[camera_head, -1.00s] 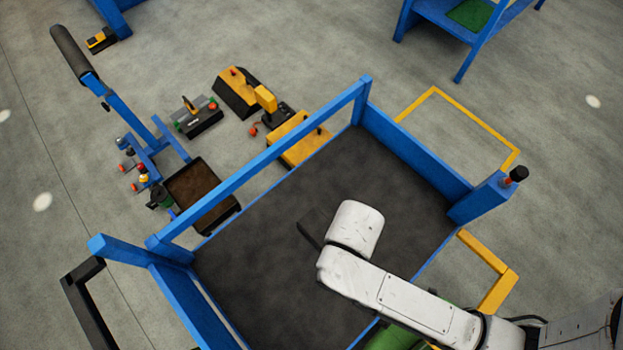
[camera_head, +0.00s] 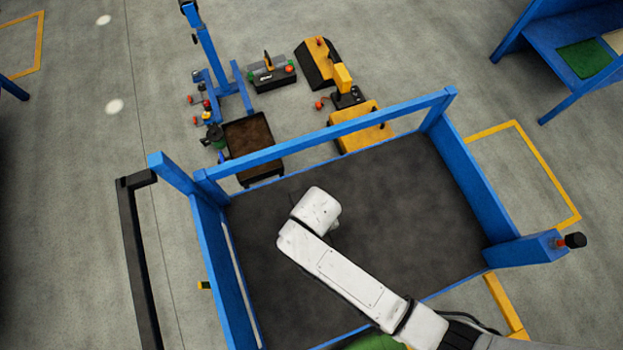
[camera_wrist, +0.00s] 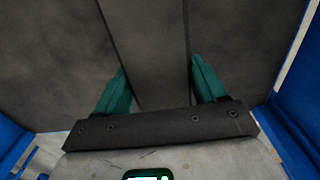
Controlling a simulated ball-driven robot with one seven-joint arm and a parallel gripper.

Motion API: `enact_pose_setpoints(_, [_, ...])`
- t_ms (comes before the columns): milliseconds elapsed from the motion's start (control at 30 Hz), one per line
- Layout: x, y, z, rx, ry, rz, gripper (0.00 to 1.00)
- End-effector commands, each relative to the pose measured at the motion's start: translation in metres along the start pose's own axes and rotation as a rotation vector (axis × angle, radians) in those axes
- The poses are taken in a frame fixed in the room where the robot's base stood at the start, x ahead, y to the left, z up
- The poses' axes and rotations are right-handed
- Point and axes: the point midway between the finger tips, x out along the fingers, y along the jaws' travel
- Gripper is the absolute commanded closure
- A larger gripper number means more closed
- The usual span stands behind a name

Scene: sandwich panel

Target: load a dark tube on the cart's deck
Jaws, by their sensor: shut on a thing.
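The cart's dark deck (camera_head: 420,200) lies inside a blue frame in the head view. My white wrist is above the left-middle part of the deck and hides my gripper there. In the wrist view my gripper (camera_wrist: 160,78) has its teal fingers on both sides of a dark, flat-sided tube (camera_wrist: 148,42) and is shut on it. The tube runs away from the fingers toward the top of the picture. The dark deck (camera_wrist: 55,70) fills the background around it. I cannot tell whether the tube touches the deck.
A blue rail (camera_head: 330,135) runs along the deck's far side, with blue side walls (camera_head: 476,185). A black handle (camera_head: 138,265) stands at the left. Beyond the rail are a brown-topped trolley (camera_head: 252,140) and yellow-black equipment (camera_head: 360,132). The deck's right part is bare.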

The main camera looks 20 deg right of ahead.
Motion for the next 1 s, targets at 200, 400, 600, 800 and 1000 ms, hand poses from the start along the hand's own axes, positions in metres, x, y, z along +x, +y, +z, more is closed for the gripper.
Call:
enact_pose_setpoints(200, [0.008,-0.006,-0.007,0.001,0.003,-0.001,1.0])
enact_pose_setpoints(400, [0.03,-0.008,-0.009,0.001,0.001,0.0,1.0])
enact_pose_setpoints(600, [0.043,-0.008,-0.01,0.001,0.003,-0.002,1.0])
enact_pose_setpoints(800, [0.042,-0.008,-0.01,0.001,0.004,-0.002,1.0])
enact_pose_setpoints(1000, [0.046,-0.008,-0.008,0.001,0.001,-0.001,0.27])
